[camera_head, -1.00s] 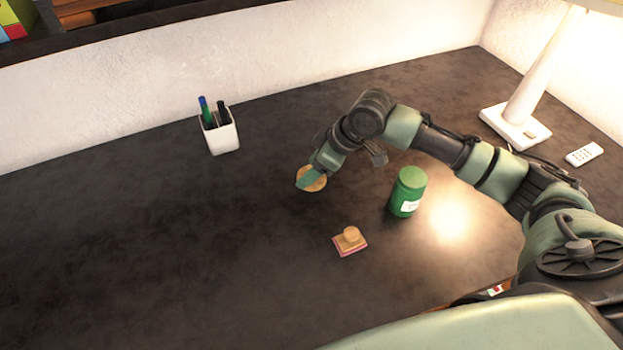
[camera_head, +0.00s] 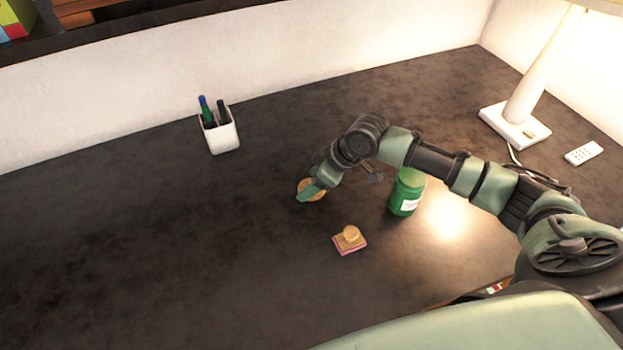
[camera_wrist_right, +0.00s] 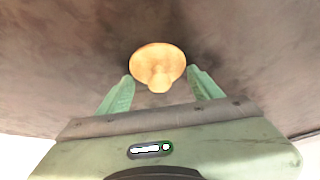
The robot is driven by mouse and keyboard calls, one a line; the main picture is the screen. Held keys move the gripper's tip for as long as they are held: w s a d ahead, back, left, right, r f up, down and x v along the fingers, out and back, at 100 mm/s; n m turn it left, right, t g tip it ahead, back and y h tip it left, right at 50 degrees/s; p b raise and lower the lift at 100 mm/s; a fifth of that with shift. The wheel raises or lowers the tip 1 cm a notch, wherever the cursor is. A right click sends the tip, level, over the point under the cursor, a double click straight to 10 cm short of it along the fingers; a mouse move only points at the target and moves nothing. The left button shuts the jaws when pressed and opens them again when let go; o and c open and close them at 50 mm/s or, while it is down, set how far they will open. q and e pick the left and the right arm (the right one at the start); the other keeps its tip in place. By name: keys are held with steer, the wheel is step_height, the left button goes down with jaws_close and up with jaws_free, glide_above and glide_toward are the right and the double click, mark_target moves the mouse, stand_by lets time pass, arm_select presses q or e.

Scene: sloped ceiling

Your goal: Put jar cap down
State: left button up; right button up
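The jar cap (camera_head: 319,184) is a round, tan, cork-like disc, partly hidden behind my right gripper in the head view. In the right wrist view the jar cap (camera_wrist_right: 158,58) shows whole, with its knob towards the camera. My right gripper (camera_head: 307,195) is over the cap. Its fingers (camera_wrist_right: 161,92) are spread on either side of the knob, with a visible gap on each side. The cap appears to rest on the dark desk, though its underside is hidden. A green jar (camera_head: 405,194) stands upright to the right. My left gripper is out of view.
A wooden stamp on a pink-edged base (camera_head: 350,240) lies in front of the cap. A white pen cup (camera_head: 222,137) stands at the back left. A lamp base (camera_head: 514,126) and a remote (camera_head: 584,153) are at the right. The left of the desk (camera_head: 130,240) is clear.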

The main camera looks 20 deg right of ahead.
steer(key=shift+o, duration=1.2)
steer(key=shift+r, duration=0.15)
steer(key=v, duration=1.2)
steer(key=shift+r, duration=0.35)
steer(key=shift+w, duration=0.1)
